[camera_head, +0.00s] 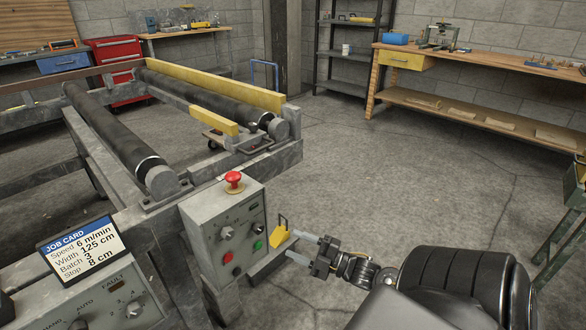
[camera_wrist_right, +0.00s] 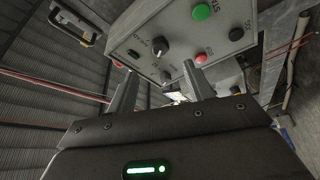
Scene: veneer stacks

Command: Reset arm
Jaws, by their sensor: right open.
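My right gripper (camera_head: 296,247) reaches in from the lower right, its two fingers apart with nothing between them. It is just right of the grey control box (camera_head: 196,237), close to the yellow handled piece (camera_head: 279,236) on that box's side. In the right wrist view the open fingers (camera_wrist_right: 158,85) point at the box face (camera_wrist_right: 150,62), with a black knob (camera_wrist_right: 161,46) and a green button (camera_wrist_right: 202,12) beyond them. The box has a red mushroom button (camera_head: 233,181) on top. I see no contact between fingers and box. My left gripper is out of view.
A roller machine with dark rollers (camera_head: 110,130) and a yellow bar (camera_head: 215,83) fills the left. A job card (camera_head: 82,243) stands above a second panel (camera_head: 95,302). A wooden workbench (camera_head: 480,65) is at back right. The concrete floor between is clear.

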